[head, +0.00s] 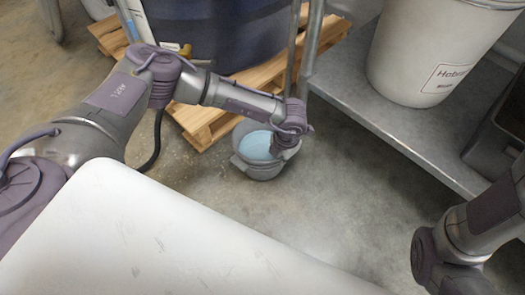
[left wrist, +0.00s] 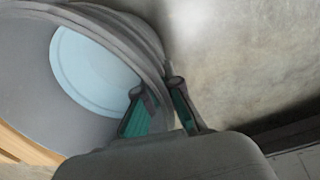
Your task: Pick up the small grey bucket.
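The small grey bucket (head: 260,172) stands on the concrete floor beside the wooden pallet, with a pale blue surface inside. In the left wrist view the bucket (left wrist: 25,75) fills the upper left. My left gripper (head: 284,148) is at the bucket's right side. In the left wrist view, the fingers of this gripper (left wrist: 158,90) straddle the bucket's rim, one inside and one outside, with the wall between them. They look close together on the rim. My right gripper is out of view; only part of my right arm shows at the lower right.
A wooden pallet (head: 195,122) carries a dark blue drum (head: 215,35) behind the bucket. A grey metal shelf (head: 375,118) with a large white labelled tub (head: 415,50) stands to the right. A metal post (head: 308,55) rises behind my left wrist. Floor in front is clear.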

